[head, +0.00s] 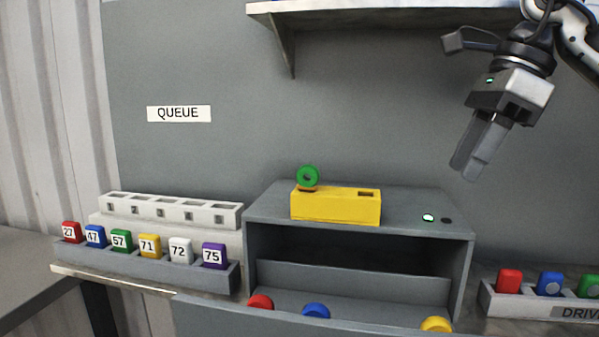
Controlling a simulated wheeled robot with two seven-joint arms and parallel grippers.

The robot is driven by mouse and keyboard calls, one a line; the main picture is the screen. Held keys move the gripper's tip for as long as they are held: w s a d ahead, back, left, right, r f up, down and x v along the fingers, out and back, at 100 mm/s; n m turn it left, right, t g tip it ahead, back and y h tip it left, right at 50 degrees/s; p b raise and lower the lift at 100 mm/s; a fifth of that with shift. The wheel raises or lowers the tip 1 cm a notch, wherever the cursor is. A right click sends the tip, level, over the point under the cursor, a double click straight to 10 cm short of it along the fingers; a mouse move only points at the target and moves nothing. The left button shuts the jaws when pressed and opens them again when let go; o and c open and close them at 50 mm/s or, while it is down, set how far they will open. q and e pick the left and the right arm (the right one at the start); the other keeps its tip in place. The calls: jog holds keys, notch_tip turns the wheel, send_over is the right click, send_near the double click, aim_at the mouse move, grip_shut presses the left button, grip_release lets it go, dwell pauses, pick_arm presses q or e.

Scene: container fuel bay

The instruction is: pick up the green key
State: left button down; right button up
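The green key (308,177) has a round green head with a hole and stands upright at the left end of a yellow block (336,206). Its lower part is hidden in the block. The block lies on top of a grey cabinet (410,207) and has an empty dark slot at its right end. My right gripper (464,171) hangs in the air at upper right, above and well to the right of the key. Its fingers look close together with nothing between them. My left gripper is not in view.
A grey shelf (400,18) overhangs the wall. A rack (150,266) of numbered coloured blocks and a white slotted holder (170,211) stand left. Red, blue and yellow round tops show behind the cabinet's front panel (250,317). Another rack (500,302) stands right.

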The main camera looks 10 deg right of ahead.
aim_at(308, 165)
jog(key=w+a+p, duration=0.1)
jog(key=w+a, duration=0.1)
jog(key=a, duration=0.3)
jog(key=w+a, duration=0.2)
jog(key=a, duration=0.3)
jog(key=w+a+p, duration=0.1)
jog(key=w+a, duration=0.1)
jog(key=a, duration=0.3)
jog(key=shift+w+a+r+p, duration=0.1)
jog(key=shift+w+a+p, duration=0.2)
jog(key=shift+a+p, duration=0.1)
jog(key=a, duration=0.1)
jog(key=w+a, duration=0.1)
jog(key=shift+w+a+p, duration=0.1)
jog(key=shift+a+p, duration=0.25)
jog(key=shift+a, duration=0.05)
jog(key=shift+x, duration=1.55)
jog(key=shift+d, duration=0.1)
jog(key=shift+c, duration=0.3)
grip_shut()
